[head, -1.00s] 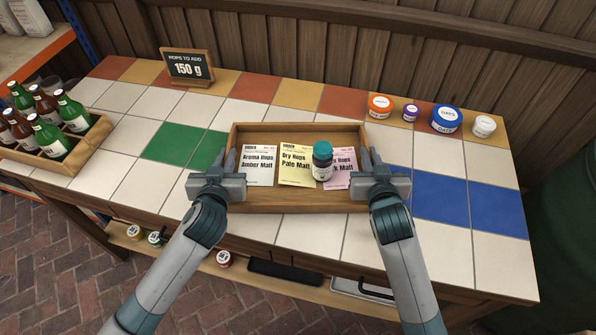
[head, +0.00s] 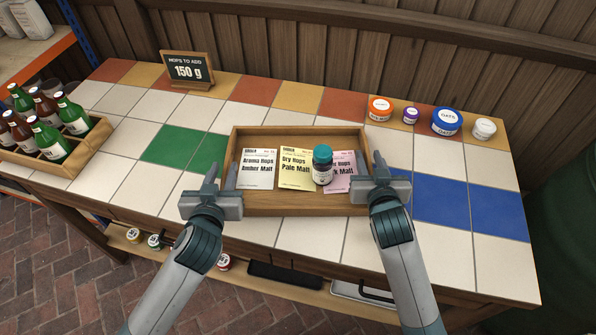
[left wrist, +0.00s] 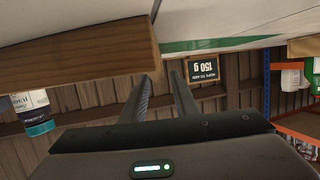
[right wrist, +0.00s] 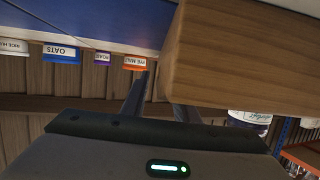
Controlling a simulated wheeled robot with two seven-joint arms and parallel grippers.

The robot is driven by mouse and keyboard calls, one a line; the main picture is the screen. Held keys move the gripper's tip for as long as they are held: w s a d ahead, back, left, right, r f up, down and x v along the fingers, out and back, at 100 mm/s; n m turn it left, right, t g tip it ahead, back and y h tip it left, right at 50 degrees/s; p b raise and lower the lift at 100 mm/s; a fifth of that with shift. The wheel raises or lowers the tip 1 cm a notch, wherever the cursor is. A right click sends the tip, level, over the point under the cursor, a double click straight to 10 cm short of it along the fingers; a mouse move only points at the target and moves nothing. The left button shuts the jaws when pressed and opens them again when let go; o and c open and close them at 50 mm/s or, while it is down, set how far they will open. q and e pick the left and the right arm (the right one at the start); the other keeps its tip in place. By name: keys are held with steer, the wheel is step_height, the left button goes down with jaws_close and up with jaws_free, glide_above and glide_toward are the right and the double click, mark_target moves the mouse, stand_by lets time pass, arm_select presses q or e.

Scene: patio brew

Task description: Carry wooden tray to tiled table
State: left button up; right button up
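The wooden tray (head: 300,131) rests on the tiled table (head: 290,235), holding three labelled packets and a small dark bottle with a teal cap (head: 322,165). My left gripper (head: 221,177) is open beside the tray's left wall. In the left wrist view its fingers (left wrist: 165,95) stand apart with nothing between them, near the end of the tray wall (left wrist: 80,45). My right gripper (head: 374,172) is open at the tray's right wall. In the right wrist view its fingers (right wrist: 158,100) are apart, one partly hidden behind the tray wall (right wrist: 240,60).
A crate of bottles (head: 75,168) stands at the table's left end. A sign reading 150 g (head: 188,70) stands at the back left. Several small tubs, one blue and white (head: 446,121), line the back right. Tiles left and right of the tray are clear.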

arm_select(q)
steer(key=v, duration=0.7)
arm_select(e)
steer(key=shift+s, duration=0.1)
steer(key=v, duration=1.2)
arm_select(q)
steer(key=shift+r, duration=0.1)
arm_select(e)
steer(key=shift+r, duration=0.1)
stand_by(0.4)
